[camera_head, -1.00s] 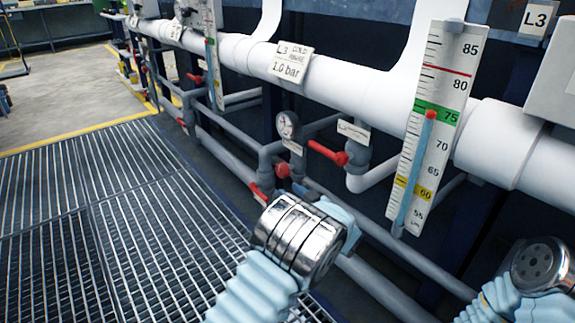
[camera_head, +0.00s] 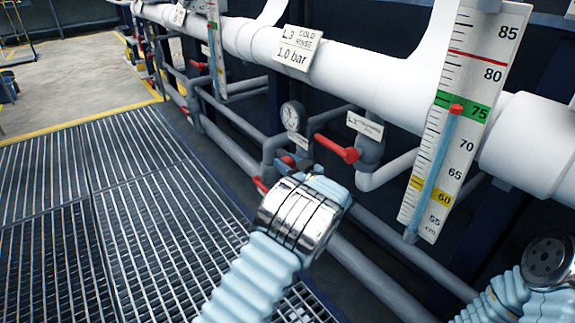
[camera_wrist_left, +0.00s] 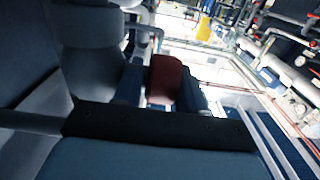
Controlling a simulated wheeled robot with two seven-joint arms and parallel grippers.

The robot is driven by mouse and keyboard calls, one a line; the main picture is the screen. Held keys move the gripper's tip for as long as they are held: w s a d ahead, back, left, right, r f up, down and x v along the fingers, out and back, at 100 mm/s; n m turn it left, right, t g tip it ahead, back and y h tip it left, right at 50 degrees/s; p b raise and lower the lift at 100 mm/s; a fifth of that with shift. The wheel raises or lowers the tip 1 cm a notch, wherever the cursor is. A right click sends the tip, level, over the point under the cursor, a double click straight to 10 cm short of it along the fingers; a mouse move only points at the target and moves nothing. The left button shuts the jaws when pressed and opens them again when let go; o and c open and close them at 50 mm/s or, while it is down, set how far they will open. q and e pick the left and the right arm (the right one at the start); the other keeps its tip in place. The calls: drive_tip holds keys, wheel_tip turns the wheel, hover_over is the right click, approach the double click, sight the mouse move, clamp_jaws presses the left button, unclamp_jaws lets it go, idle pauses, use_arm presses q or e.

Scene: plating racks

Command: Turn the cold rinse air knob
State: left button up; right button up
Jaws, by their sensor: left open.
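A round red knob (camera_head: 288,161) sits on the grey pipework below a small dial gauge (camera_head: 293,117). It is mostly covered by my left gripper (camera_head: 292,163) in the head view. In the left wrist view the red knob (camera_wrist_left: 165,78) lies between the two dark fingers of the left gripper (camera_wrist_left: 163,85), which is open around it. I cannot tell whether the fingers touch it. A sign reading "L3 COLD RINSE 1.0 bar" (camera_head: 298,48) hangs on the white pipe above. My right arm shows at the lower right; its gripper is not visible.
A red lever handle (camera_head: 336,148) sticks out right of the knob, and another red handle (camera_head: 260,186) is below left. A tall scale (camera_head: 458,130) stands at the right. Metal grating (camera_head: 90,210) covers the floor at left.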

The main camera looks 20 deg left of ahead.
use_arm(q)
drive_tip(key=c, duration=0.7)
drive_tip(key=shift+f+b, duration=0.3)
drive_tip(key=shift+b, duration=0.1)
drive_tip(key=shift+f+t+y+b, duration=0.2)
drive_tip(key=shift+t+y+b, duration=0.4)
drive_tip(key=shift+y, duration=0.1)
drive_tip(key=shift+r+t+y, duration=0.2)
drive_tip(key=shift+t+y, duration=0.2)
drive_tip(key=shift+y, duration=0.2)
drive_tip(key=shift+s+r+t+y, duration=0.1)
drive_tip(key=shift+r+t+y, duration=0.15)
drive_tip(key=shift+t+y, duration=0.15)
drive_tip(key=o, duration=0.7)
drive_tip(key=shift+d, duration=0.1)
